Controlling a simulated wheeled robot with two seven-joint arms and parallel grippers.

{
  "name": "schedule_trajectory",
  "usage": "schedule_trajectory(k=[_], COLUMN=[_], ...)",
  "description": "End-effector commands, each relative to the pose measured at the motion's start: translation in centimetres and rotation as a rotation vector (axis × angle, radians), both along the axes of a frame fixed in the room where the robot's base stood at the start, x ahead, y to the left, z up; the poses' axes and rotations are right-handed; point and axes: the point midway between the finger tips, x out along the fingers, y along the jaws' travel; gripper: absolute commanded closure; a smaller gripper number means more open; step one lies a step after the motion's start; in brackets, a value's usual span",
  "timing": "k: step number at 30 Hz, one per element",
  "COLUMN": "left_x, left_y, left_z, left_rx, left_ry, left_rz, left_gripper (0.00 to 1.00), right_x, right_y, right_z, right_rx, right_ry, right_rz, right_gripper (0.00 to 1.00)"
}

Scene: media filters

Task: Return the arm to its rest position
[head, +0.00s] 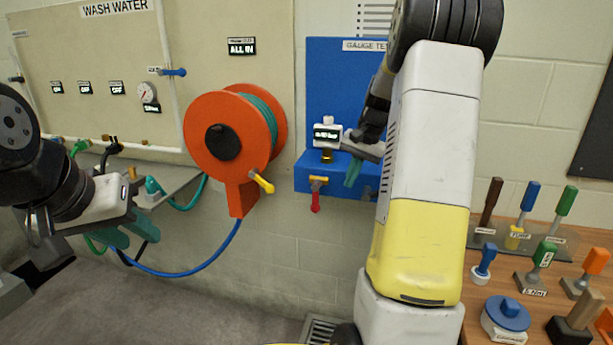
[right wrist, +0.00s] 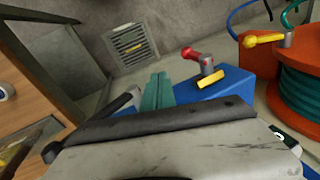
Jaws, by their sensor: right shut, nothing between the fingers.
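My right arm rises through the middle right of the head view. Its gripper (head: 354,172) has teal fingers and hangs in front of the blue gauge test stand (head: 345,85). In the right wrist view the right gripper's teal fingers (right wrist: 158,91) are together, with nothing between them, beside the blue stand's box (right wrist: 215,98). My left gripper (head: 125,237) is at the left of the head view, below the wash water panel. Its teal fingers point down and right and look apart, with no object seen between them.
An orange hose reel (head: 205,110) hangs left of the stand. A red-handled valve (head: 316,195) and a small gauge (head: 327,135) are on the stand. A wooden table (head: 478,318) with several tools is at right. A floor grate (head: 319,330) lies below.

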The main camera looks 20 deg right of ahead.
Motion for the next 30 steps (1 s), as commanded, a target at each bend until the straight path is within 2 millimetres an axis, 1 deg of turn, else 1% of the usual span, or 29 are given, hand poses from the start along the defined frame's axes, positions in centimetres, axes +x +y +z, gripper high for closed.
schedule_trajectory(k=[2,5,8,11,12,14,15,17,18,20,21,24,27,30], left_x=[0.0,0.0,0.0,0.0,0.0,0.0,0.0,0.0,0.0,0.0,0.0,0.0,0.0,0.0], left_y=[0.0,0.0,0.0,0.0,0.0,0.0,0.0,0.0,0.0,0.0,0.0,0.0,0.0,0.0], left_z=[0.0,0.0,0.0,0.0,0.0,0.0,0.0,0.0,0.0,0.0,0.0,0.0,0.0,0.0], left_rx=[0.0,0.0,0.0,0.0,0.0,0.0,0.0,0.0,0.0,0.0,0.0,0.0,0.0,0.0], left_ry=[0.0,0.0,0.0,0.0,0.0,0.0,0.0,0.0,0.0,0.0,0.0,0.0,0.0,0.0], left_rz=[0.0,0.0,0.0,0.0,0.0,0.0,0.0,0.0,0.0,0.0,0.0,0.0,0.0,0.0], left_gripper=[0.64,0.64,0.64,0.64,0.64,0.64,0.64,0.64,0.64,0.64,0.64,0.64,0.64,0.64], right_x=[-0.1,-0.6,-2.1,-5.0,-6.4,-8.6,-10.1,-12.5,-14.1,-16.4,-17.9,-21.2,-23.5,-24.8], right_y=[0.0,0.8,3.0,6.1,7.4,9.3,10.5,12.2,13.2,14.6,15.4,17.0,18.0,18.5], right_z=[0.2,1.2,3.3,6.2,7.2,8.4,9.1,9.9,10.3,10.6,10.7,10.5,10.0,9.5], right_rx=[-0.001,-0.004,-0.016,-0.037,-0.047,-0.065,-0.077,-0.097,-0.111,-0.135,-0.15,-0.187,-0.216,-0.236], right_ry=[-0.001,-0.017,-0.058,-0.116,-0.143,-0.18,-0.207,-0.244,-0.272,-0.311,-0.335,-0.39,-0.432,-0.456], right_rz=[0.001,0.019,0.07,0.149,0.187,0.241,0.278,0.335,0.371,0.426,0.459,0.535,0.588,0.62], right_gripper=[1.0,1.0,1.0,1.0,1.0,1.0,1.0,1.0,1.0,1.0,1.0,1.0,1.0,1.0])
